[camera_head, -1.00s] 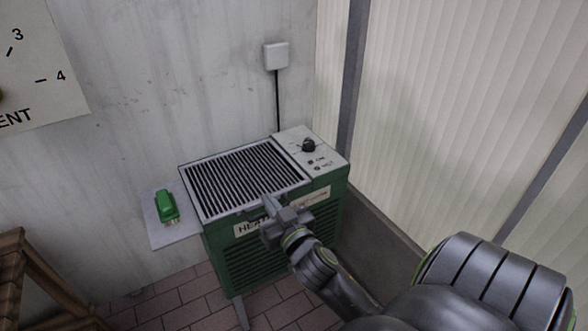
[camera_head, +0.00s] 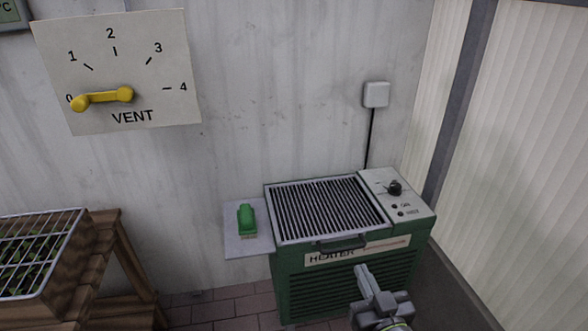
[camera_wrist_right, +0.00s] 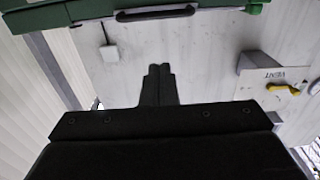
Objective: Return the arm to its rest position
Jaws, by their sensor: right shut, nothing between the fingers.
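My right gripper (camera_head: 366,282) is in front of the green heater (camera_head: 300,285), low and right of the heater's handle (camera_head: 341,243). Its fingers are together with nothing between them. In the right wrist view, the shut fingers (camera_wrist_right: 157,85) point toward the pale wall, and the heater's green edge (camera_wrist_right: 85,12) with its dark handle shows at the top. Most of the right arm is below the head view's lower edge. My left gripper is not in view.
A green brush (camera_head: 246,220) lies on a small side shelf (camera_head: 236,243) left of the heater. A vent panel (camera_head: 180,60) with a yellow lever (camera_head: 103,98) pointing at 0 is on the wall. A wooden bench (camera_head: 125,250) with a wire tray (camera_head: 40,262) stands at left. A ribbed panel is at right.

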